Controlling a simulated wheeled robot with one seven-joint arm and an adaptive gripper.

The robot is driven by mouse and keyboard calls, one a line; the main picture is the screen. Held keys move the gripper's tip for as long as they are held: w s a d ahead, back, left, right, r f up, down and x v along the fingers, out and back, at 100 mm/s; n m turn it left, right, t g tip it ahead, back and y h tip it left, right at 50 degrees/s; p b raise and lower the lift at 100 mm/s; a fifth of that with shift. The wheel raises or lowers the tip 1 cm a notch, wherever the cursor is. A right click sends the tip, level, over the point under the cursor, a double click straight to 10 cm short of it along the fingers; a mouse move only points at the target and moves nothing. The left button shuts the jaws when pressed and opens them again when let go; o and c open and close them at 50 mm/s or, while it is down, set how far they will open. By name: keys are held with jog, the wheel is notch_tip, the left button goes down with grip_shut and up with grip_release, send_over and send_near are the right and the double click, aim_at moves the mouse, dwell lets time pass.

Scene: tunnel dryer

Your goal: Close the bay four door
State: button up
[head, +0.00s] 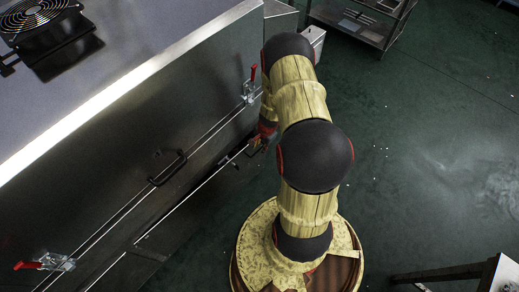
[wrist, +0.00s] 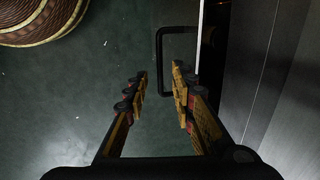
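The steel dryer front (head: 110,150) runs diagonally along the left in the head view. No bay number is readable, so I cannot tell which door is bay four. A low door's bright edge (head: 190,196) shows there, apparently standing slightly out from the front. In the wrist view, a black U-shaped handle (wrist: 159,62) projects from a thin panel edge (wrist: 201,38), with a dark gap behind it. My gripper (wrist: 160,76) is open, its fingers on either side of the handle's bar in the picture. Contact cannot be told. In the head view, my arm partly hides my gripper (head: 262,138).
Another black handle (head: 167,168) is on the front, between a red-handled clamp (head: 252,82) and a second one (head: 45,263). A fan (head: 38,14) sits on top. A steel rack (head: 365,22) stands at the back. Green floor (head: 430,130) to the right is mostly clear.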

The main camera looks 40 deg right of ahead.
jog(key=shift+w+f+b, duration=0.25)
jog(key=shift+f+b, duration=0.1)
jog(key=shift+f, duration=0.8)
jog(key=shift+c, duration=1.1)
jog(key=c, duration=0.4)
grip_shut()
jog(key=shift+s+a, duration=0.1)
jog(key=shift+s, duration=0.05)
jog(key=shift+o, duration=0.5)
grip_release()
jog(key=shift+f, duration=0.1)
jog(key=o, duration=0.5)
